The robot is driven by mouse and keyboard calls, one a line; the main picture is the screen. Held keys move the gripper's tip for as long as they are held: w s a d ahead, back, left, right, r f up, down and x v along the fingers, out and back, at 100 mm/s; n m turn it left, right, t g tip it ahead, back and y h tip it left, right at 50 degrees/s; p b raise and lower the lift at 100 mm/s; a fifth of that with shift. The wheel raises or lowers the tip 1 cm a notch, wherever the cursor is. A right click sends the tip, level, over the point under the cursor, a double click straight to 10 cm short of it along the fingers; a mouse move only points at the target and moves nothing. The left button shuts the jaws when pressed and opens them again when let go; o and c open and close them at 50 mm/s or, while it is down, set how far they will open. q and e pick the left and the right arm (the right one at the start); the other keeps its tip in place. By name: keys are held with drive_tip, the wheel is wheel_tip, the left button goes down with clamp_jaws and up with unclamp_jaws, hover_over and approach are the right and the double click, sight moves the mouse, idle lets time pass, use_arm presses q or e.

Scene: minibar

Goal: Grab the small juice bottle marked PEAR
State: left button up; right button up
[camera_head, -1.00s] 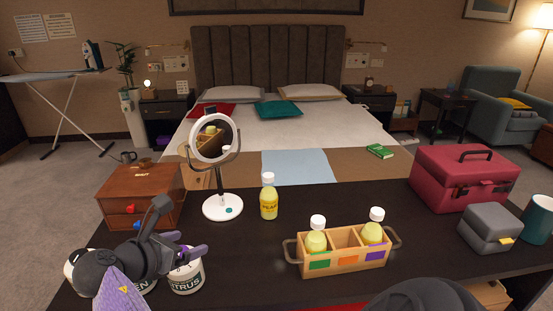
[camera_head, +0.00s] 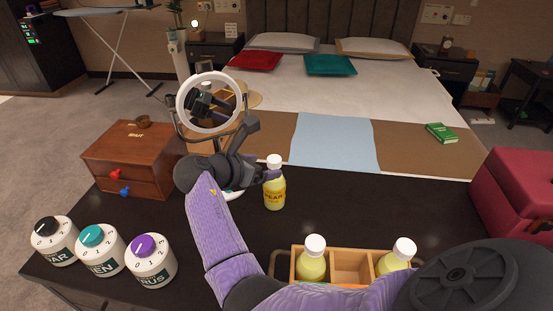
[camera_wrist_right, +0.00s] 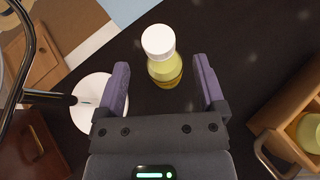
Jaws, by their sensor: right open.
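The small PEAR juice bottle (camera_head: 274,194), yellow with a white cap, stands upright on the dark table; its label is partly readable. It also shows in the right wrist view (camera_wrist_right: 164,70). My right gripper (camera_head: 259,160) is open beside it, on its left in the head view. In the right wrist view the open right gripper (camera_wrist_right: 163,82) has the bottle in the gap between its fingers, with space showing on both sides. I cannot tell whether the bottle is fully within finger depth. My left gripper is not in view.
A round mirror (camera_head: 207,102) stands close behind my right gripper, its base (camera_wrist_right: 92,99) left of the fingers. A wooden caddy (camera_head: 349,268) with two similar bottles is nearer right. A drawer box (camera_head: 128,165) and dial canisters (camera_head: 100,251) stand left, a red case (camera_head: 512,195) right.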

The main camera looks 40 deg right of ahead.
sight(269, 166)
drive_tip(key=b+x, duration=0.2)
drive_tip(key=x, duration=0.3)
drive_tip(key=shift+a+f, duration=0.15)
drive_tip(key=shift+f, duration=0.05)
drive_tip(key=shift+r, duration=0.15)
drive_tip(key=shift+c, duration=0.8)
clamp_jaws()
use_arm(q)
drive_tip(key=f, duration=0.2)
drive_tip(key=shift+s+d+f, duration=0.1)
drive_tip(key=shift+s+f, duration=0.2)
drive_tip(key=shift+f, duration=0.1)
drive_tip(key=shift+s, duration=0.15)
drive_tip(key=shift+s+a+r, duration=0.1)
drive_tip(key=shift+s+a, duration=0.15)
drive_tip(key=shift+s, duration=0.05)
